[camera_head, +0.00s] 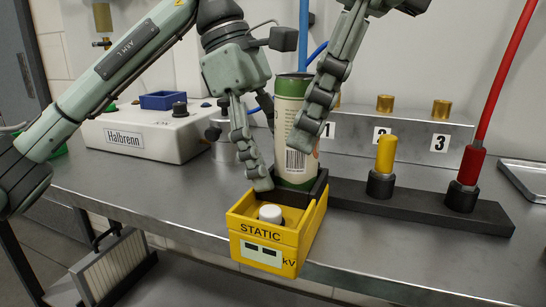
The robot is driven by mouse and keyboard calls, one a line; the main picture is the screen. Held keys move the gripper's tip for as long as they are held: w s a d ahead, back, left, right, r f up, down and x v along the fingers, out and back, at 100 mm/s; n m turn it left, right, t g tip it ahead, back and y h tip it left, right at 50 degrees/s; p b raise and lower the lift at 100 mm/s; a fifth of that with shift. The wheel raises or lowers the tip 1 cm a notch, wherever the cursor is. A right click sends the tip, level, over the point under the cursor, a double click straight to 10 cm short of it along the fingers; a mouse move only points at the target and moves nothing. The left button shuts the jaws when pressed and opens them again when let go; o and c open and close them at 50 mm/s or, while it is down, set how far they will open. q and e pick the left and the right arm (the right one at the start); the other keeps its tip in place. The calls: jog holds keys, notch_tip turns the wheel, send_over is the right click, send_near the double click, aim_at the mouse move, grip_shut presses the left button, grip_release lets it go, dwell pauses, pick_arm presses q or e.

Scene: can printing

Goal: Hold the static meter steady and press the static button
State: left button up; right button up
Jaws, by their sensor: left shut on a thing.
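The yellow static meter (247,228), marked STATIC and kV, sits at the bench's front edge with two small dark display windows. Its white button (270,213) shows on top, uncovered. My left gripper (262,182) reaches down to the meter's back edge and is shut on it; its far finger is partly hidden. My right gripper (308,135) hangs from the top, fingers pointing down in front of the can, above the meter and apart from the button. Its opening is hard to judge.
A cream and green can (291,88) stands in a black holder (319,187) just behind the meter. A rail with a yellow-topped peg (386,153) and red rod (473,165) extends right. A white Halbrenn box (165,140) stands left. The front left bench is clear.

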pick_arm(q)
jog(key=c, duration=0.5)
pick_arm(e)
jog(key=shift+a+r, duration=0.2)
jog(key=c, duration=0.4)
jog(key=a+r+h, duration=0.2)
jog(key=a+r, duration=0.1)
jog(key=a+r+m+h, duration=0.1)
jog(key=h, duration=0.1)
jog(key=shift+s+a+r, duration=0.25)
jog(key=shift+a+r, duration=0.1)
grip_shut()
jog(key=shift+a+r+m+h, duration=0.15)
jog(key=shift+r+m+h, duration=0.15)
jog(key=shift+r+h, duration=0.1)
jog(key=shift+f, duration=0.1)
